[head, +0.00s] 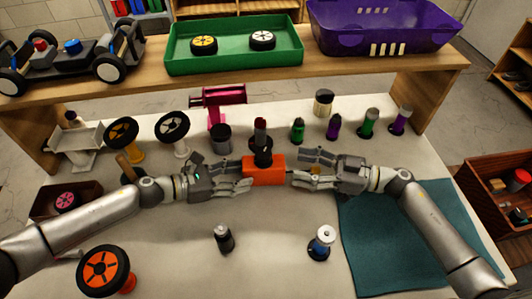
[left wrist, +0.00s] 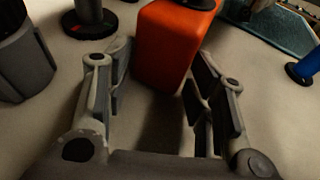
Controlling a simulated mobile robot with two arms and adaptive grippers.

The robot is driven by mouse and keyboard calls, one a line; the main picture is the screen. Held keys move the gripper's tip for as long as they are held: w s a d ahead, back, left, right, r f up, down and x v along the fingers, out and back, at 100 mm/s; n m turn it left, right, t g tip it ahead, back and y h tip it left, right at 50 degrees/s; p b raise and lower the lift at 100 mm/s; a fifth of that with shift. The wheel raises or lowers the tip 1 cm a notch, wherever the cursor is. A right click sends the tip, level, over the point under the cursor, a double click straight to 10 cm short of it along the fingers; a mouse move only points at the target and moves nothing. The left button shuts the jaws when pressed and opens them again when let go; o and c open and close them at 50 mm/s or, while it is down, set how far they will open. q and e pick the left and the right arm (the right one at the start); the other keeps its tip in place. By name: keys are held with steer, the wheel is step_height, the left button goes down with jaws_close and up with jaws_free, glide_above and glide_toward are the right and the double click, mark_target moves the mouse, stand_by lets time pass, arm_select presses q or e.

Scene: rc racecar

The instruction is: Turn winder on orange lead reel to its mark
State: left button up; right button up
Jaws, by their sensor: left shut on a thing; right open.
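The orange lead reel (head: 264,171) is a box-like block standing on the pale table at the middle. It also shows in the left wrist view (left wrist: 170,42). A dark round part (head: 262,155) shows at its top. My left gripper (head: 248,177) is shut on the orange reel from the left, with a finger on each side of its near end in the left wrist view (left wrist: 163,58). My right gripper (head: 299,169) is open just right of the reel. A small dark stub lies between reel and right fingers, with a small yellow piece (head: 316,169) among them. I cannot make out the mark.
Behind the reel stand a dark cylinder (head: 221,138) and several green and purple bottles (head: 334,127). A teal mat (head: 385,255) lies at right. The front middle table is mostly clear.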

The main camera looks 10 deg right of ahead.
mark_target(264, 153)
steer(key=w+a, duration=0.1)
steer(key=a, duration=0.2)
steer(key=w+a+r+n+g, duration=0.1)
steer(key=a, duration=0.2)
steer(key=w+a+g, duration=0.1)
steer(key=w+a, duration=0.1)
steer(key=a, duration=0.1)
steer(key=shift+w+a+r+n+y, duration=0.1)
steer(key=shift+a+r+n+y, duration=0.1)
steer(key=shift+a+n+y, duration=0.15)
steer(key=shift+d, duration=0.1)
steer(key=c, duration=1.1)
